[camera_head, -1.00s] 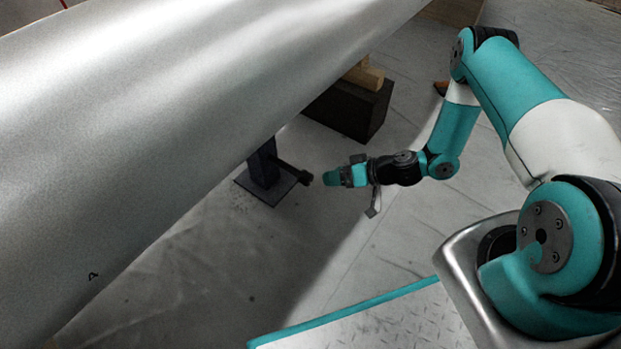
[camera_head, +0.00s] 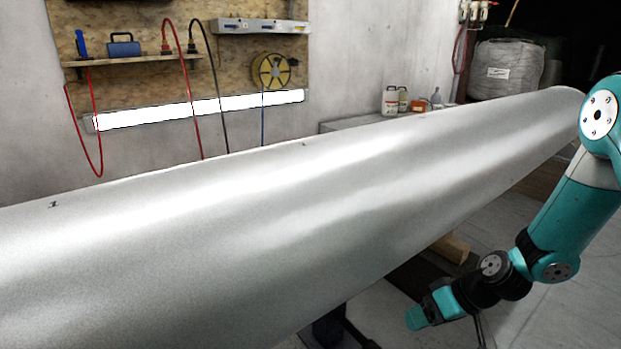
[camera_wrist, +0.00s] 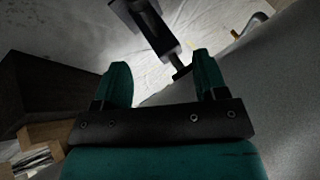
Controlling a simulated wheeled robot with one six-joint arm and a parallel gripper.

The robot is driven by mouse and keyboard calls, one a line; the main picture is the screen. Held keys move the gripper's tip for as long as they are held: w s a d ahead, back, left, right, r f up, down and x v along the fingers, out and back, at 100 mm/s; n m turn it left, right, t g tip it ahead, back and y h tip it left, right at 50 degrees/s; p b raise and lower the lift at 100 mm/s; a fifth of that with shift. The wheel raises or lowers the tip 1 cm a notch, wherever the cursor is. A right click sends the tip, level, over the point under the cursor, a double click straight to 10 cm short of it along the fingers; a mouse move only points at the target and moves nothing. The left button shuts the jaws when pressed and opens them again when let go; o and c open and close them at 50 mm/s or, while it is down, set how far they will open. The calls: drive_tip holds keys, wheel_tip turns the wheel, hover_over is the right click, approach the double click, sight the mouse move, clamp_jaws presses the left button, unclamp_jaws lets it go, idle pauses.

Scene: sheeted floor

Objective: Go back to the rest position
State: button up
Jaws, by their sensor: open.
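In the head view my gripper (camera_head: 412,318) hangs low at the bottom right, in front of the lower edge of a large grey metal cylinder (camera_head: 300,210). The cylinder's surface also fills the right side of the wrist view (camera_wrist: 285,100). Whether the gripper touches the cylinder cannot be told from the head view; the fingers look clear of it in the wrist view.
A dark stand (camera_wrist: 155,25) is ahead of the fingers. A dark block (camera_wrist: 45,95) with wood beside it stands at the left of the wrist view. A wall shelf (camera_head: 130,61), hanging cables and canisters (camera_head: 390,99) are behind the cylinder. Open floor (camera_head: 560,315) shows at the lower right.

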drive_tip(key=s+d+r+m+h, duration=0.25)
drive_tip(key=s+r, duration=0.25)
drive_tip(key=r, duration=0.3)
drive_tip(key=s+d+r+m+h, duration=0.2)
drive_tip(key=s+d+r+h, duration=0.15)
drive_tip(key=s+r, duration=0.4)
drive_tip(key=s+a+r+n+g+y+p, duration=0.1)
drive_tip(key=s+a+r+n+p, duration=0.15)
drive_tip(key=a+r+p, duration=0.5)
drive_tip(key=s+a+r+n+g+y+p, duration=0.15)
drive_tip(key=s+r+p, duration=0.25)
drive_tip(key=r, duration=0.7)
drive_tip(key=s+a+r+n+y+p, duration=0.1)
drive_tip(key=s+a+r+n+p, duration=0.25)
drive_tip(key=a+r+p, duration=0.4)
wheel_tip(320, 180, up, 35)
drive_tip(key=d+p, duration=0.2)
drive_tip(key=p, duration=3)
drive_tip(key=shift+w+m, duration=0.15)
drive_tip(key=shift+m, duration=0.15)
drive_tip(key=shift+f, duration=0.1)
